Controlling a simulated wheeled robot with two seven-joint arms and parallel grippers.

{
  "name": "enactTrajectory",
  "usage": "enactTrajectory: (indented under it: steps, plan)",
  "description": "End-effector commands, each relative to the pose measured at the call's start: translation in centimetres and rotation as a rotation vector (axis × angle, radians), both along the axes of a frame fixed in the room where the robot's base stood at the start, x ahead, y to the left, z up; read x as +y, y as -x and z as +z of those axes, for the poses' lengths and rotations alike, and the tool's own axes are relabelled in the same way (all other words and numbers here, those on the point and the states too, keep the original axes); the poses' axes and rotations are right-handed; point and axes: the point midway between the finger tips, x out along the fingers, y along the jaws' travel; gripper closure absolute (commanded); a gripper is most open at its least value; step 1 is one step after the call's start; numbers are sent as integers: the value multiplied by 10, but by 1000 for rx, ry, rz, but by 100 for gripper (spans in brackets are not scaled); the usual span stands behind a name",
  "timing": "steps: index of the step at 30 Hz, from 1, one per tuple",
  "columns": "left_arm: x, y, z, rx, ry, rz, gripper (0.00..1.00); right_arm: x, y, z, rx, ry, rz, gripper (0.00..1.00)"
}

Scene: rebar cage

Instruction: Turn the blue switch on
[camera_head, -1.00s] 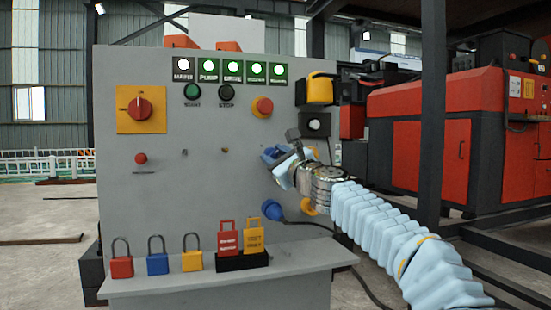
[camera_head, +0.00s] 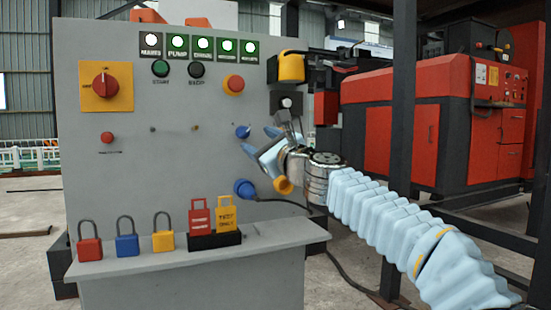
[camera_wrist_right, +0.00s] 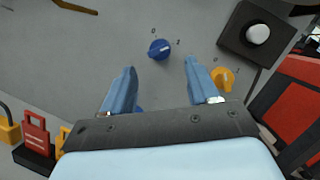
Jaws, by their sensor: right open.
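The blue switch (camera_head: 243,131) is a small round knob on the grey panel, right of centre. It also shows in the right wrist view (camera_wrist_right: 159,49), with small marks above it and to its right. The pale line on the knob seems tilted towards the right-hand mark, but it is too small to be sure. My right gripper (camera_head: 260,141) is open and empty, its blue fingers just below and right of the switch in the head view. In the wrist view the fingertips (camera_wrist_right: 160,66) stand apart, with the switch beyond the gap between them. My left gripper is out of view.
A yellow knob (camera_wrist_right: 222,78) sits near the right finger in the wrist view. A blue plug (camera_head: 244,188) with a cable is below the switch. Padlocks (camera_head: 127,240) and tags (camera_head: 226,213) stand on the shelf (camera_head: 190,262). A dark post (camera_head: 407,130) rises beyond my arm.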

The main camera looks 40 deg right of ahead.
Motion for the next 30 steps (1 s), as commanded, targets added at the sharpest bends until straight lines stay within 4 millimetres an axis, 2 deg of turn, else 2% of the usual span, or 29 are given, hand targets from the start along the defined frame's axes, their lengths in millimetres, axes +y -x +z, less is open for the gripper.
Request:
enactTrajectory:
  steps: [1, 6, 12, 30]
  plan:
    - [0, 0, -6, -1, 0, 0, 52, 0, 14, -5, -2, 1, -1, 40]
    - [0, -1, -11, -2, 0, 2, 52, 1, 49, -12, -1, 0, 0, 40]
    - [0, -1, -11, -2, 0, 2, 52, 1, 70, -16, 0, -1, 0, 40]
    - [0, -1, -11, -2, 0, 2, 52, 1, 73, -17, 0, -1, 0, 40]
